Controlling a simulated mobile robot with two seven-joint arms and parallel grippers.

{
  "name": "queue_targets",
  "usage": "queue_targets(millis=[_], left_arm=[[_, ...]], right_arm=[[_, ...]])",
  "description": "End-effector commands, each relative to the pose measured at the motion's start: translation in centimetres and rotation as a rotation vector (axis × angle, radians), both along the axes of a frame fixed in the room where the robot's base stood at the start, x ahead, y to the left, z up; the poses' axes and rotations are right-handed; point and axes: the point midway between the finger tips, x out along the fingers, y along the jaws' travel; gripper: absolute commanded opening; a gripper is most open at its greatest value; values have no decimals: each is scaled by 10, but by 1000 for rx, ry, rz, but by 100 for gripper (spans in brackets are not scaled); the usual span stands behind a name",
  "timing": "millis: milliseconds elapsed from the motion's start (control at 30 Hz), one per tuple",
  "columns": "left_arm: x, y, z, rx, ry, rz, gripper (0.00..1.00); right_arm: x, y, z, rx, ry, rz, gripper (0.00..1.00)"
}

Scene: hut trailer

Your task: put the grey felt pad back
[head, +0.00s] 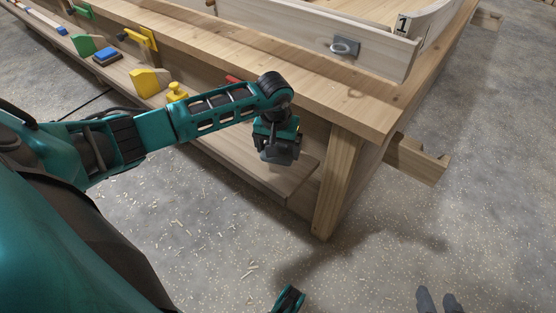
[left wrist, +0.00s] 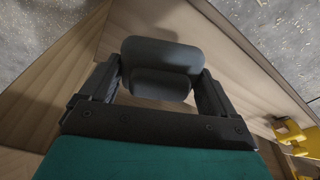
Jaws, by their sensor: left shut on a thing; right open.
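The grey felt pad (left wrist: 161,55), a dark rounded block, is held between the two fingers of my left gripper (left wrist: 160,88) in the left wrist view. In the head view my left arm reaches in from the left, and its gripper (head: 279,148) points down over the right end of the lower wooden shelf (head: 300,172). There I cannot clearly tell the pad from the dark gripper parts. Bare wood shows behind the pad in the left wrist view. My right gripper (head: 289,299) shows only partly at the bottom edge of the head view, open, over the floor and away from the bench.
The wooden bench top (head: 330,105) overhangs the shelf, and a thick leg (head: 337,185) stands right of my left gripper. A yellow piece (head: 176,92) and a yellow-and-wood block (head: 147,82) stand further left on the shelf. The floor in front is open, with shavings.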

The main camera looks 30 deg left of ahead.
Motion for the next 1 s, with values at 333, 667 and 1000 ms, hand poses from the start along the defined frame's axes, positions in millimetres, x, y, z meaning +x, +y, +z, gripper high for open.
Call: queue_targets(millis=[333,667,1000], left_arm=[[-1,-1,-43,-2,2,0,65],[0,0,-46,0,0,-1,65],[0,0,-45,0,1,0,100]], right_arm=[[0,3,-12,0,11,8,43],[3,4,-6,4,-6,12,43],[3,4,-6,3,-3,13,43]])
